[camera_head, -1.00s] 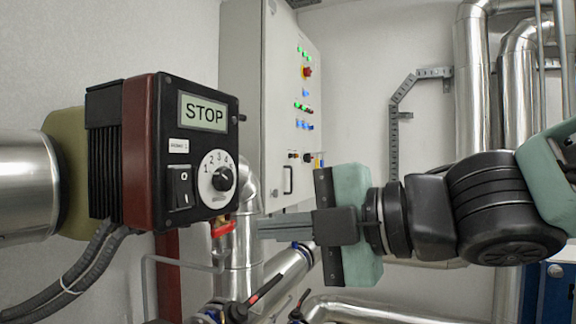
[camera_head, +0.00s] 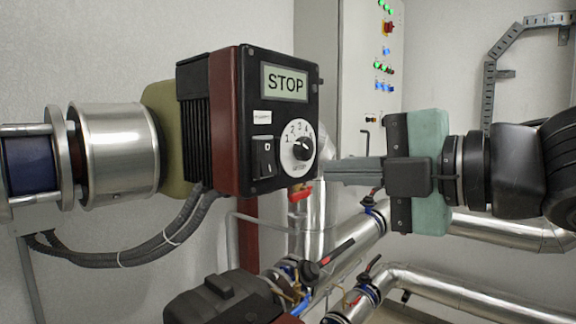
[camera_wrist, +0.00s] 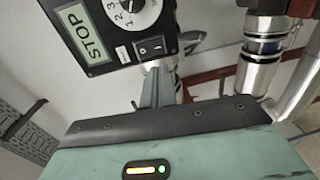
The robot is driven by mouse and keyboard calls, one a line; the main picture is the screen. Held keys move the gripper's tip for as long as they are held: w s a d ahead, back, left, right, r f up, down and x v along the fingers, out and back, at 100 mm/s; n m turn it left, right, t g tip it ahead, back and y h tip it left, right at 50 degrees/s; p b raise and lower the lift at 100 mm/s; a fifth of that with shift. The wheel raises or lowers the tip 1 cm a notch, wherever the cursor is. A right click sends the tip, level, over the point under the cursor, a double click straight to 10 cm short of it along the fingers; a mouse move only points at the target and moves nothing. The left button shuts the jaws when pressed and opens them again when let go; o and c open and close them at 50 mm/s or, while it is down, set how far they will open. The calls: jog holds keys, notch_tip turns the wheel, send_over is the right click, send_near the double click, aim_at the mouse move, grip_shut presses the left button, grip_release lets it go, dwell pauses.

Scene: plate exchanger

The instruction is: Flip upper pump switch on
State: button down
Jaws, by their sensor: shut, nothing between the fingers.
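The pump controller (camera_head: 225,120) is a black and dark red box with a display reading STOP (camera_head: 285,83). Its black rocker switch (camera_head: 264,158) sits at the lower left of the front face, beside a white numbered dial (camera_head: 300,148). In the wrist view the switch (camera_wrist: 150,46) lies just beyond the fingertips. My gripper (camera_head: 325,171) is shut and empty, to the right of the box, its fingers pointing left at about the switch's height. In the wrist view the fingers (camera_wrist: 150,72) point up toward the switch. Whether they touch the box is unclear.
Silver pipes (camera_head: 450,290) with valves run below and right. A red-handled valve (camera_head: 300,192) sits just under the box. A cabinet (camera_head: 350,60) with lit indicators stands behind. Grey cables (camera_head: 150,250) hang at the left, and a second dark pump unit (camera_head: 225,298) is below.

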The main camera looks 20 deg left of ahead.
aim_at(271, 172)
jog(key=p+x, duration=0.2)
jog(key=x, duration=0.6)
jog(key=shift+a+p, duration=0.3)
jog(key=shift+w+a, duration=0.1)
jog(key=shift+f, duration=0.1)
jog(key=shift+a+f+b, duration=0.1)
jog(key=shift+f+b, duration=0.2)
jog(key=shift+b, duration=0.65)
jog(key=shift+r, duration=0.15)
jog(key=shift+w+r, duration=0.1)
jog(key=shift+r, duration=0.05)
jog(key=shift+y, duration=0.3)
